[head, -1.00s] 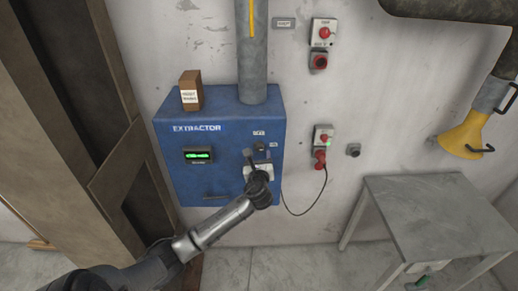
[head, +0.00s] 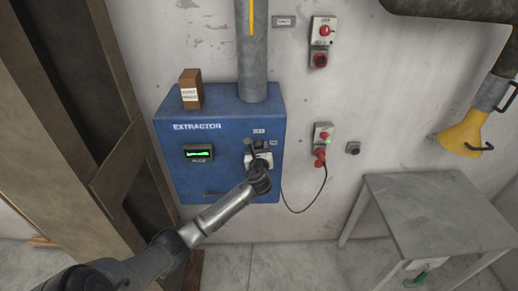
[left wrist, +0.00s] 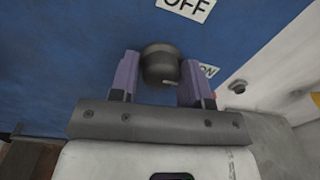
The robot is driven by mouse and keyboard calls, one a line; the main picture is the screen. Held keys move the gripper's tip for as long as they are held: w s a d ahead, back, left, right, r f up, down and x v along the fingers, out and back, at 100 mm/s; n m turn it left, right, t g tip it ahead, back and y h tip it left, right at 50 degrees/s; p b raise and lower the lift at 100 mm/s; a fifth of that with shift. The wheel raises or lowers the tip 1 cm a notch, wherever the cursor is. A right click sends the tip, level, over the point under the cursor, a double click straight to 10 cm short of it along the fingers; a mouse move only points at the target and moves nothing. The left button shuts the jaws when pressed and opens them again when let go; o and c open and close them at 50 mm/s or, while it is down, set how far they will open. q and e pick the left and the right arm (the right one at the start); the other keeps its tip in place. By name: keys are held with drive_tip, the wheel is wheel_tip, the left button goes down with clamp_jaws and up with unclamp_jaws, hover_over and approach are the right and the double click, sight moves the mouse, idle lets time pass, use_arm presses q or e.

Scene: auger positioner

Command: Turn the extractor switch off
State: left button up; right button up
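The blue extractor box (head: 215,165) is on the wall in the head view, with a lit green display (head: 198,154) at its left. My left gripper (head: 257,148) is at the right side of its front, over the switch, and hides most of it there. In the left wrist view the extractor switch (left wrist: 160,65) is a dark round knob between the two fingers of my left gripper (left wrist: 160,82). The fingers stand apart around the knob; a narrow gap shows at their sides. An OFF label (left wrist: 187,5) is above the knob and an ON label (left wrist: 207,71) is at its right. My right gripper is not in view.
A small brown box (head: 190,90) stands on top of the extractor beside a grey vertical pipe (head: 252,50). A red plug with a cable (head: 320,157) and a red-button box (head: 323,32) are on the wall at right. A grey table (head: 440,215) stands lower right.

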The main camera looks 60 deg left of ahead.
use_arm(q)
drive_tip(key=c, duration=0.5)
drive_tip(key=shift+o, duration=0.2)
drive_tip(key=shift+n, duration=0.3)
drive_tip(key=n+b, duration=0.1)
drive_tip(key=n, duration=0.2)
drive_tip(key=shift+f, duration=0.1)
drive_tip(key=n+b, duration=0.2)
drive_tip(key=n, duration=0.2)
drive_tip(key=n+b, duration=0.3)
drive_tip(key=n, duration=0.3)
drive_tip(key=shift+w+d+y, duration=0.1)
drive_tip(key=shift+y, duration=0.2)
drive_tip(key=n+b, duration=0.2)
drive_tip(key=n, duration=0.2)
drive_tip(key=shift+b, duration=0.3)
drive_tip(key=shift+n, duration=0.5)
